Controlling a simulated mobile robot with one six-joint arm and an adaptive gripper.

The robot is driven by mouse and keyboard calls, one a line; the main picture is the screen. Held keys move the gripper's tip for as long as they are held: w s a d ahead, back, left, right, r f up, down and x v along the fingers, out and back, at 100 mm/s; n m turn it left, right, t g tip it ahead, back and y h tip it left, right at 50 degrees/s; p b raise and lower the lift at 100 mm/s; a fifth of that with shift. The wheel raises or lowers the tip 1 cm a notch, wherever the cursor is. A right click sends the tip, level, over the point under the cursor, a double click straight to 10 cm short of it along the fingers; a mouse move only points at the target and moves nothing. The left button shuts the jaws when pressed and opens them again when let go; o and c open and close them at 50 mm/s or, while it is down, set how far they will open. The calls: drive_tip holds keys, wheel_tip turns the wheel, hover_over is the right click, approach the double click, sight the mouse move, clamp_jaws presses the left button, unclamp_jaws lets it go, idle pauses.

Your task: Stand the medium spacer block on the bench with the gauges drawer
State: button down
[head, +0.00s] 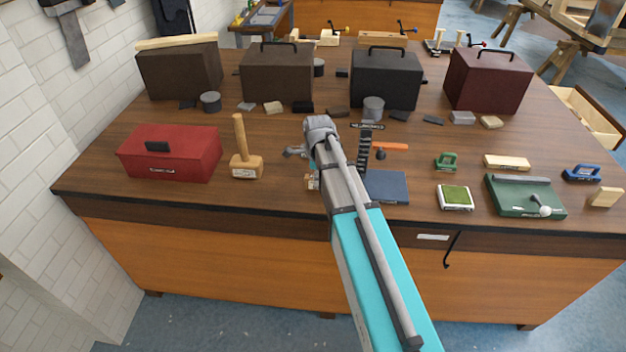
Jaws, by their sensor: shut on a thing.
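My gripper (311,171) is low over the near bench, mostly hidden behind my own arm. It is shut on a pale wooden block (312,183) with a small dark mark, of which only the left part shows. I cannot tell whether this block touches the bench top. Two other pale wooden blocks lie on the right, a longer one (507,162) and a shorter one (605,197). The near bench (270,205) has a dark wood top and an orange front with a pale label (433,237), too small to read.
A red toolbox (170,155) and a mallet (246,164) stand left of my gripper. A blue plate (386,187), a green-topped block (456,197) and a green tray (505,203) lie right. Dark cases (278,75) line the back. Another bench (365,15) stands behind.

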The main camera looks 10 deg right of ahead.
drive_tip(key=shift+f, duration=0.25)
drive_tip(key=shift+c, duration=2.3)
unclamp_jaws()
drive_tip(key=shift+r, duration=0.1)
drive_tip(key=shift+r, duration=0.2)
wheel_tip(320, 180, up, 12)
drive_tip(key=p, duration=1.2)
drive_tip(key=shift+s+f, duration=0.1)
